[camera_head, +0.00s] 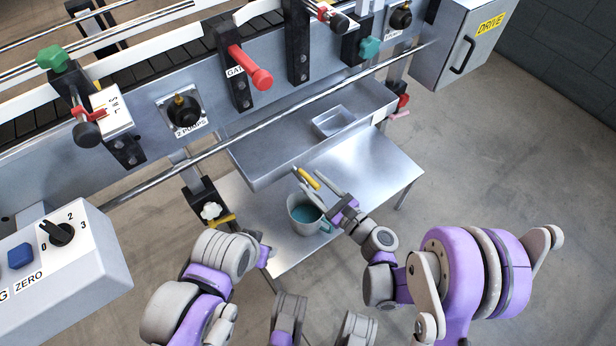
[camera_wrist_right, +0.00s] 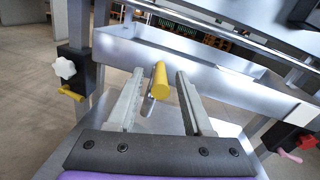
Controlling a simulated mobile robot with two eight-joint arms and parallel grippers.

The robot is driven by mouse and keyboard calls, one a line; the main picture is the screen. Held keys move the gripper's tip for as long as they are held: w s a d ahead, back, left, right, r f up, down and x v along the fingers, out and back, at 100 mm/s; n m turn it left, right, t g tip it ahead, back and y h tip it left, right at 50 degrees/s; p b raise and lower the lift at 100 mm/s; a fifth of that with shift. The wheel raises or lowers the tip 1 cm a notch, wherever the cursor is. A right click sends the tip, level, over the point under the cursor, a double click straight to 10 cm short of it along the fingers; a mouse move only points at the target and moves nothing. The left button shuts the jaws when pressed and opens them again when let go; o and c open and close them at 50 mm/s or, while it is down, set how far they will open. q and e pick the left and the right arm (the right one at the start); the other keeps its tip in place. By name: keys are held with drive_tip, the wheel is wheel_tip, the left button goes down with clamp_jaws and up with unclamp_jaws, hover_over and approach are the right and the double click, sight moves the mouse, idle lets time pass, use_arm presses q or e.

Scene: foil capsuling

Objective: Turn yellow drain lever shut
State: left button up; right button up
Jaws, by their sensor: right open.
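The yellow drain lever (camera_head: 309,179) is a short yellow rod below the front of the grey metal trough (camera_head: 262,160). In the right wrist view the lever (camera_wrist_right: 160,82) points toward the camera, beside a thin metal spout (camera_wrist_right: 148,105). My right gripper (camera_head: 310,184) is open, with its fingers on either side of the lever. In the wrist view gaps show between the lever and both fingers (camera_wrist_right: 155,82). My left arm's end (camera_head: 264,256) is low at the left of the mug; its fingers cannot be made out.
A light mug (camera_head: 305,214) with blue liquid stands on the steel table (camera_head: 385,165) below the lever. Another yellow handle (camera_head: 222,220) sits on a black clamp with a white knob at left. A long rail (camera_head: 270,120) crosses above the trough. Floor at right is clear.

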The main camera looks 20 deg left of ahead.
drive_tip(key=shift+x, duration=1.35)
clamp_jaws()
drive_tip(key=shift+d, duration=0.1)
idle(0.3)
